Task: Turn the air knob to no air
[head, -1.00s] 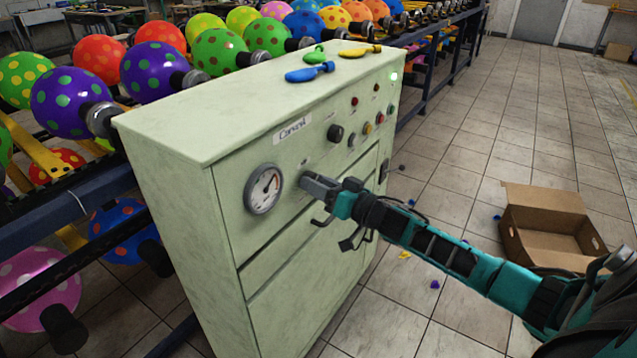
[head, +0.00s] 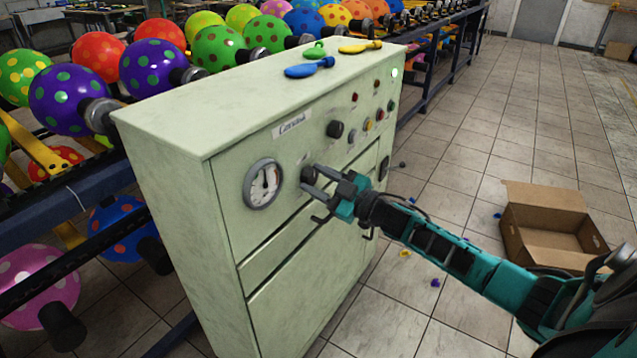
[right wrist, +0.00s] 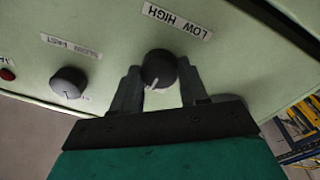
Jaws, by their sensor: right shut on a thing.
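A black round knob (head: 308,174) sits on the pale green cabinet front, right of the white gauge (head: 263,184). The right wrist view shows this knob (right wrist: 158,68) beside a LOW HIGH label, with a pale mark at its lower left. My right gripper (head: 316,182) is shut on the knob, one finger at each side. The gauge's needle points about straight up. My left gripper is not in view.
A SLOW FAST knob (right wrist: 68,85) and several small buttons are on the panel. Racks of dotted balloons (head: 150,66) stand behind. An open cardboard box (head: 550,225) lies on the floor at right.

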